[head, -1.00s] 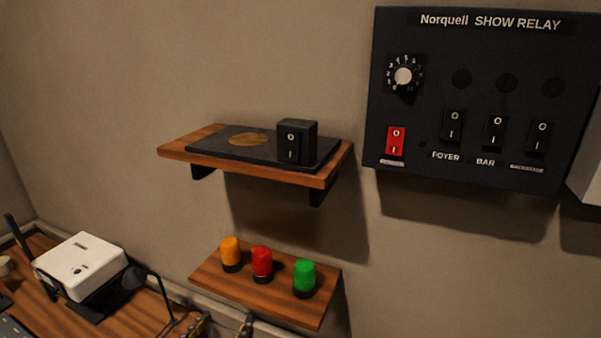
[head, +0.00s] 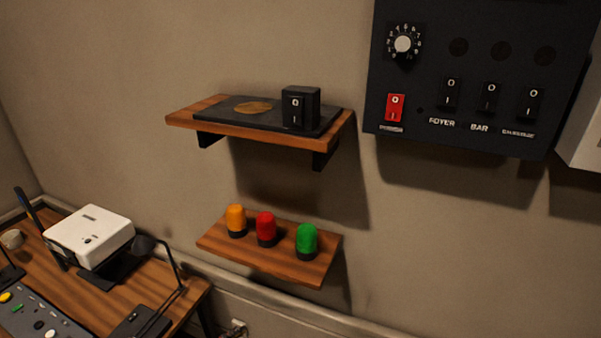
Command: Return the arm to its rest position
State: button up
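Neither my arm nor my gripper shows in the head view. The head view holds a dark relay panel (head: 470,140) on the wall at the upper right, with a dial (head: 403,43), a red rocker switch (head: 394,107) and three black rocker switches in a row. The panel's top edge is cut off by the picture.
An upper wooden shelf (head: 185,118) bears a black mat and a black switch box (head: 300,108). A lower shelf (head: 290,272) bears orange, red and green lamps. A desk (head: 140,290) at the lower left holds a white box (head: 90,236), a lamp and a control board.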

jog(key=s+d+f+m+g+y+b, duration=0.1)
jog(key=s+d+m+g+y, duration=0.35)
jog(key=d+m, duration=1.05)
jog(key=d+r+m+b, duration=0.1)
jog(key=d+r+m, duration=0.1)
jog(key=d+m, duration=0.3)
jog(key=d+r+m+h+b, duration=0.1)
jog(key=d+r+m, duration=0.2)
jog(key=d+m, duration=0.3)
jog(key=shift+s+d+r+t, duration=0.15)
jog(key=shift+d+r+t, duration=0.2)
jog(key=shift+d, duration=0.85)
